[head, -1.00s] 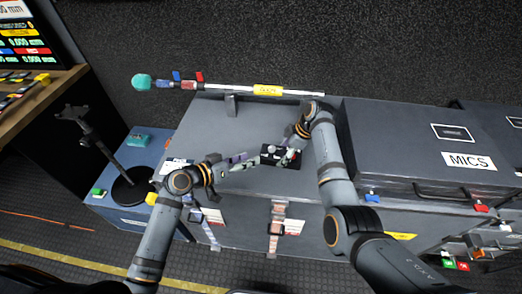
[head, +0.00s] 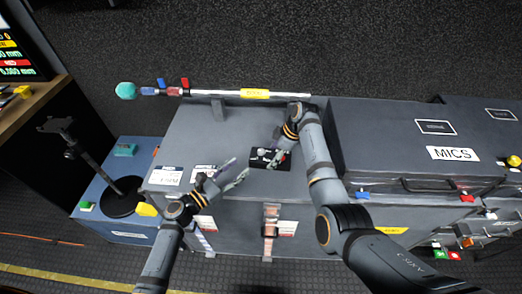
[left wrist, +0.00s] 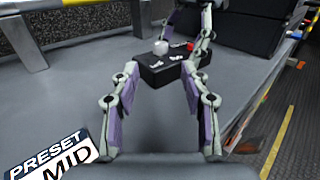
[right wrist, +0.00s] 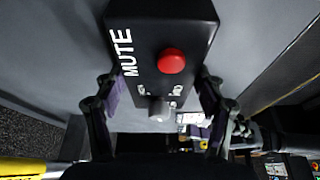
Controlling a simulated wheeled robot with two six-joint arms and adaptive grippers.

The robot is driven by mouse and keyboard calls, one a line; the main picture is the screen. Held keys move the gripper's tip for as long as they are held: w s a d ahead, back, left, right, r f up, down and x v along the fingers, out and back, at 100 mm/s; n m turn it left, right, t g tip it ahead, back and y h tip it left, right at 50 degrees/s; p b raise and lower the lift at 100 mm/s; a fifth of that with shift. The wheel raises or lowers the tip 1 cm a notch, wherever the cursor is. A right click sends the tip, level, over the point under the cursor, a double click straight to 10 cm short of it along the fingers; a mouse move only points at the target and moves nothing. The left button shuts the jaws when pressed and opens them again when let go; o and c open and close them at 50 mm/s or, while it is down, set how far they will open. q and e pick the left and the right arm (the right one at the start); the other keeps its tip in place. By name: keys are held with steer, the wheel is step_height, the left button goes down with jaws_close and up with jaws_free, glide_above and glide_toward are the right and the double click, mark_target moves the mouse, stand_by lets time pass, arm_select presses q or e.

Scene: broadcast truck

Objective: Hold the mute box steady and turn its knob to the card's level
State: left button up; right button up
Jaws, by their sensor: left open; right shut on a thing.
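The black mute box (head: 270,159) lies on the grey case lid. In the right wrist view the box (right wrist: 150,30) shows "MUTE" lettering, a red button (right wrist: 171,61) and a grey knob (right wrist: 158,110); its level marks are partly hidden and its setting is unreadable. My right gripper (head: 283,148) is shut on the box, its fingers (right wrist: 160,92) along the two sides. My left gripper (head: 242,168) is open and empty, apart from the box, with the knob (left wrist: 160,47) ahead in its view. A white card (left wrist: 55,158) reads "PRESET MID".
White cards (head: 166,175) lie on the lid's left part. A pole with a yellow tag (head: 255,93) lies along the back. A MICS case (head: 400,150) stands right, a stand (head: 75,150) left.

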mark_target(259, 152)
arm_select(q)
steer(key=x, duration=1.1)
steer(key=shift+w+d, duration=0.25)
steer(key=shift+d, duration=0.05)
jaws_close()
